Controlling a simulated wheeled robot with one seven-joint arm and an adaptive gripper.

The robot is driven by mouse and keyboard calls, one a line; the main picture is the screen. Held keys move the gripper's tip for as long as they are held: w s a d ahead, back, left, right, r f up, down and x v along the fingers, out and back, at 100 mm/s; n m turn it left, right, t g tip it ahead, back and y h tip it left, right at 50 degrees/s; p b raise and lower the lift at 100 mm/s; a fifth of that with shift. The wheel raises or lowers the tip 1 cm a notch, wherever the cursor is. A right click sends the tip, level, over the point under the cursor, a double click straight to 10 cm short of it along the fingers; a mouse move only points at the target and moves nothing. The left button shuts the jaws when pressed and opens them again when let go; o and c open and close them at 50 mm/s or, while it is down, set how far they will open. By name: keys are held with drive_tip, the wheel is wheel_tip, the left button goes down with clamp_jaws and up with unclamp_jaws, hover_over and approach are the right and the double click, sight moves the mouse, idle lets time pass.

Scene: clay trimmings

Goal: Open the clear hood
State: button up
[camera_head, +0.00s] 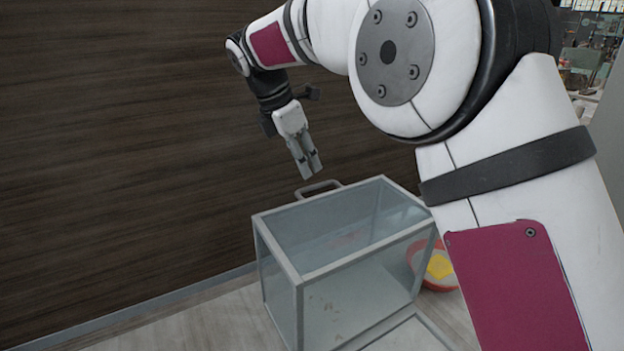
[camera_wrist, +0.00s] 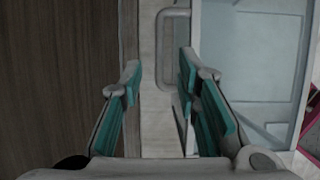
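The clear hood (camera_head: 345,234) is a grey-framed box with see-through panels, standing on the pale surface. A grey bar handle (camera_head: 318,188) sticks out from its far upper edge. There the handle (camera_wrist: 174,50) lies ahead of the fingertips, a little right of centre, and the hood (camera_wrist: 250,60) fills the right side.
A dark wood-grain wall (camera_head: 130,150) stands close behind and left of the hood. A red bowl with something yellow (camera_head: 439,265) sits right of the hood, partly hidden by my arm. The pale surface (camera_head: 200,325) is clear at front left.

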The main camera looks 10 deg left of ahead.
sight(312, 186)
drive_tip(key=x, duration=0.5)
drive_tip(key=shift+d+f, duration=0.15)
drive_tip(key=shift+f, duration=0.15)
drive_tip(key=shift+c, duration=0.4)
clamp_jaws()
